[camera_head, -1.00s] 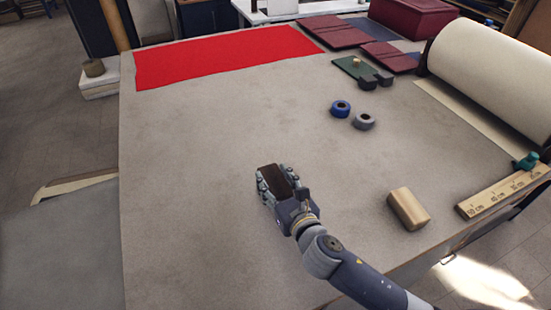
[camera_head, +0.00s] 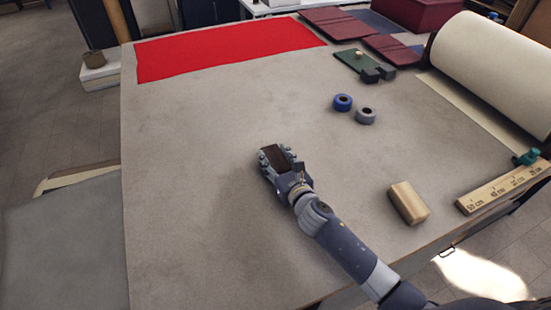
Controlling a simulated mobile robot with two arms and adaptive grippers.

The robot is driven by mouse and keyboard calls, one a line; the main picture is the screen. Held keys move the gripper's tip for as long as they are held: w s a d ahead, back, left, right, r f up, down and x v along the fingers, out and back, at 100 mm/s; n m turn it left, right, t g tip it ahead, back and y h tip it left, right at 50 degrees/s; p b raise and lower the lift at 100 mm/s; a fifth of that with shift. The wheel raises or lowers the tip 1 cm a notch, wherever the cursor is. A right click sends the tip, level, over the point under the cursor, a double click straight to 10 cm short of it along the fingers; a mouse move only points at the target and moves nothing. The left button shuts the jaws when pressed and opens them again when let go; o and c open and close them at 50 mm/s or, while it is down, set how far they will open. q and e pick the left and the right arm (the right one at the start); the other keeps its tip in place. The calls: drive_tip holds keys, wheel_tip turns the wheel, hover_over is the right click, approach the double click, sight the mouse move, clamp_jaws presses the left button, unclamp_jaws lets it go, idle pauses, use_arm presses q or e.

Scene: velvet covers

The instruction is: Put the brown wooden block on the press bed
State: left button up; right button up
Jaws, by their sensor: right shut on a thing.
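My right gripper (camera_head: 272,160) is shut on a dark brown block (camera_head: 277,159), held over the middle of the large grey-beige table (camera_head: 200,200). The fingers show along the block's left and right sides; the gap to the table is hard to tell. A lighter tan wooden block (camera_head: 408,203) lies on the table to the right of my right arm. I cannot surely identify the press bed; a flat grey surface (camera_head: 65,245) with a pale board at its far edge lies left of the table. My left gripper is not in view.
A red cloth (camera_head: 230,50) lies at the back left. Blue (camera_head: 342,102) and grey (camera_head: 365,116) rolls, a green tool (camera_head: 358,64) and dark red covers (camera_head: 335,28) lie at the back right. A large cream roll (camera_head: 490,70) and a wooden ruler (camera_head: 505,189) line the right.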

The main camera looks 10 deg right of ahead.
drive_tip(key=shift+f, duration=0.1)
drive_tip(key=o, duration=1.1)
